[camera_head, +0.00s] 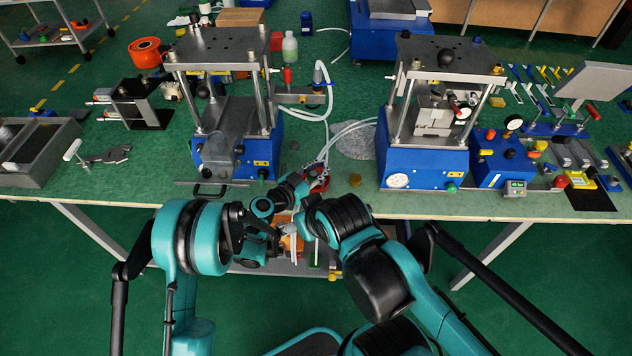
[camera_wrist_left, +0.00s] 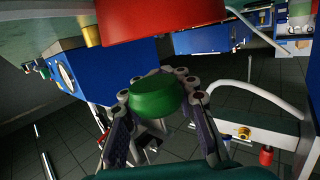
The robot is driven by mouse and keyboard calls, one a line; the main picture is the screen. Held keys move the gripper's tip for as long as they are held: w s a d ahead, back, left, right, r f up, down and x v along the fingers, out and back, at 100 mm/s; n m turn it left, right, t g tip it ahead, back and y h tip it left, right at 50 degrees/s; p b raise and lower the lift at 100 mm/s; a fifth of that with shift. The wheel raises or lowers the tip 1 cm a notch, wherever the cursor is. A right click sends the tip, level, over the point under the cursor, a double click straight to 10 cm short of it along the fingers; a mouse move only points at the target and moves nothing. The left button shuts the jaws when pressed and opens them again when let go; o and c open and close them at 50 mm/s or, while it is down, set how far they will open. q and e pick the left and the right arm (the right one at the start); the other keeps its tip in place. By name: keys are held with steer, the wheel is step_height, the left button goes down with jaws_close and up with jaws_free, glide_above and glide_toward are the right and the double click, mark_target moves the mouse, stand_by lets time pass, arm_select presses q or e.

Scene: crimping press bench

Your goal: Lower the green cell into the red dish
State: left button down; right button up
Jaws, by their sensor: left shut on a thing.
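The green cell (camera_wrist_left: 155,97) is a short round green piece between the fingertips of my left gripper (camera_wrist_left: 157,100) in the left wrist view. That gripper is shut on it. The red dish (camera_wrist_left: 160,20) is large and close at the top of this view, which appears upside down. A gap shows between dish and cell, so they look apart. In the head view my left gripper (camera_head: 306,178) is at the table's front edge, over the red dish (camera_head: 323,184), and partly hides it. The cell cannot be made out there.
Two blue presses, one left (camera_head: 238,150) and one right (camera_head: 425,160), flank the dish. A brass cylinder (camera_head: 355,180) stands just right of it. White hoses (camera_head: 345,128) and a grey round patch (camera_head: 355,142) lie behind. My arms cross near the table's front edge.

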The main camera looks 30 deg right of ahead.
arm_select(q)
steer(key=shift+w+d, duration=0.85)
steer(key=shift+w, duration=0.2)
steer(key=shift+f+b, duration=0.45)
steer(key=shift+b, duration=0.3)
steer(key=shift+s, duration=0.1)
steer(key=c, duration=1.1)
jaws_free()
